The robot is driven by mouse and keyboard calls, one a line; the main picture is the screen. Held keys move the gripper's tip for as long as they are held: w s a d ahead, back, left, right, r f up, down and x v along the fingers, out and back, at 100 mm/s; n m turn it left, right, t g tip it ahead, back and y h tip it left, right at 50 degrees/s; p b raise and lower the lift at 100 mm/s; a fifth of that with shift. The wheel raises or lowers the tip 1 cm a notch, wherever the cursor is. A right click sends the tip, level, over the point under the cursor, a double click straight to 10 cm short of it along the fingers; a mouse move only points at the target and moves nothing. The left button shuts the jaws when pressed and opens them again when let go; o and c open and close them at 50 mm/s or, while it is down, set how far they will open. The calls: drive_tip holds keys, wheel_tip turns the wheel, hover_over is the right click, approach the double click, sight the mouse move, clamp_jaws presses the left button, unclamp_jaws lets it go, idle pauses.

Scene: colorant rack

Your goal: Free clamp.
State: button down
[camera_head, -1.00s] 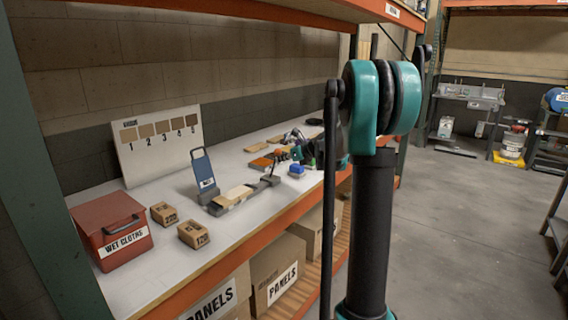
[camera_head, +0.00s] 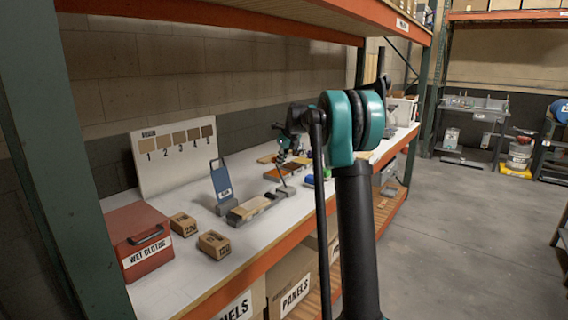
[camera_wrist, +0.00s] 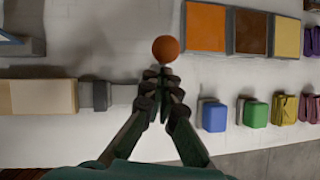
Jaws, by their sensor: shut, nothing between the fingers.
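The clamp (camera_head: 283,191) is a grey fixture on the bench with a tan wooden panel (camera_head: 246,209) at its left end. In the wrist view the panel (camera_wrist: 42,97) lies left of the grey clamp block (camera_wrist: 96,95). An orange-brown round knob (camera_wrist: 165,49) shows just beyond my fingertips. My gripper (camera_wrist: 163,74) is shut and empty, its tips close to the knob. I cannot tell whether they touch it. The gripper covers part of the clamp's right end. In the head view my gripper is small and hard to separate from the clamp.
Orange, brown and tan blocks (camera_wrist: 205,26) lie beyond my gripper. Blue (camera_wrist: 214,116) and green (camera_wrist: 256,113) pieces stand to its right. A blue upright board (camera_head: 220,180), small boxes (camera_head: 214,244) and a red wet-cloths bin (camera_head: 138,240) are on the bench. A shelf hangs overhead.

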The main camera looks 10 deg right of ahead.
drive_tip(key=shift+w+a+f, duration=0.1)
drive_tip(key=shift+w+a, duration=0.15)
drive_tip(key=shift+w, duration=0.05)
drive_tip(key=shift+a, duration=0.1)
idle(0.3)
drive_tip(key=v, duration=1.3)
drive_tip(key=shift+s, duration=0.25)
drive_tip(key=s+f+n+h, duration=0.1)
drive_tip(key=s+f+n, duration=0.8)
drive_tip(key=s, duration=0.6)
drive_tip(key=s+f+n, duration=1)
drive_tip(key=s+f, duration=0.3)
drive_tip(key=s, duration=0.3)
drive_tip(key=s+f+n+h, duration=0.1)
drive_tip(key=s+f+n, duration=0.9)
drive_tip(key=s, duration=0.6)
drive_tip(key=shift+f+g+h, duration=0.3)
drive_tip(key=shift+f+g, duration=0.1)
drive_tip(key=shift+f, duration=0.3)
